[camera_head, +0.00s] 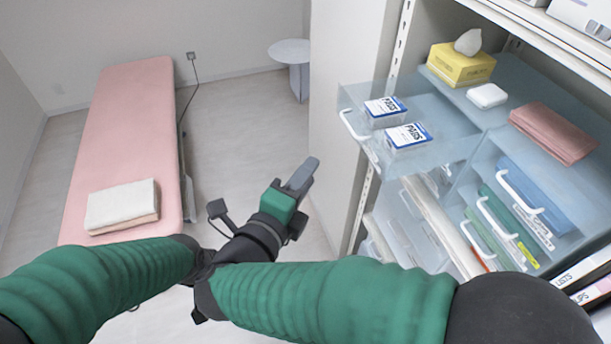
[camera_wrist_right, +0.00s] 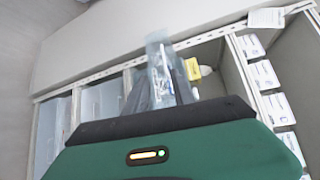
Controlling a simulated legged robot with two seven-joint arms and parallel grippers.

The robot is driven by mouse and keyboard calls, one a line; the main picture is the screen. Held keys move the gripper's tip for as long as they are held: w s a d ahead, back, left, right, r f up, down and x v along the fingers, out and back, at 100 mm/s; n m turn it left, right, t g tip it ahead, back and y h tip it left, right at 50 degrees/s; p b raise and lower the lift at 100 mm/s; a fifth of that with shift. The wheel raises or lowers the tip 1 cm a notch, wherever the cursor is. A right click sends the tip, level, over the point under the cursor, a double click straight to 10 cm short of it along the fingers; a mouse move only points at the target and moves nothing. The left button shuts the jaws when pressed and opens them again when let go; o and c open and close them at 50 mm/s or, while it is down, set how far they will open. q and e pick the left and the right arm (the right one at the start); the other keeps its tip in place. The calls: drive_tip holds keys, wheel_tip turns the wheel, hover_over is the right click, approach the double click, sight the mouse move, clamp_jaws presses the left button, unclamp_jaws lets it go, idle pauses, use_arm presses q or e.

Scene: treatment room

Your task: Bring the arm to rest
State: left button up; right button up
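My right gripper (camera_head: 302,174) is over the open floor, left of the cabinet and its pulled-out drawer. It touches nothing in the head view. Its grey fingers show edge-on as one narrow shape, so the gap between them is unclear. In the right wrist view the dark fingers (camera_wrist_right: 160,90) overlap a clear bluish strip, and I cannot tell whether that lies between them or behind. My right arm (camera_head: 330,300) crosses the lower picture. My left arm (camera_head: 95,285) enters from the left, and its gripper is not visible.
The clear upper drawer (camera_head: 415,170) stands open with two PADS packs (camera_head: 408,135) in it. A yellow tissue box (camera_head: 461,65) and folded pink cloth (camera_head: 552,132) are on the cabinet. A pink treatment bed (camera_head: 128,125) with folded towels (camera_head: 122,205) stands left; floor between is free.

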drive_tip(key=shift+d, duration=0.15)
drive_tip(key=w+f+n+y, duration=0.2)
drive_tip(key=w+n+y, duration=0.2)
drive_tip(key=w+n, duration=0.2)
drive_tip(key=w+d+f+n+g+y+b, duration=0.25)
drive_tip(key=d+f+n+y, duration=0.2)
drive_tip(key=f+n, duration=0.55)
drive_tip(key=s+d+f+n+g+h, duration=0.1)
drive_tip(key=s+d+f+n+g, duration=0.3)
drive_tip(key=s+d+f, duration=0.3)
drive_tip(key=s+d+f+n+g+h, duration=0.1)
drive_tip(key=s+d+f+n+g, duration=0.3)
drive_tip(key=s+d, duration=0.5)
drive_tip(key=shift+s+f+g, duration=0.95)
drive_tip(key=shift+s+f, duration=0.55)
drive_tip(key=shift+d, duration=0.25)
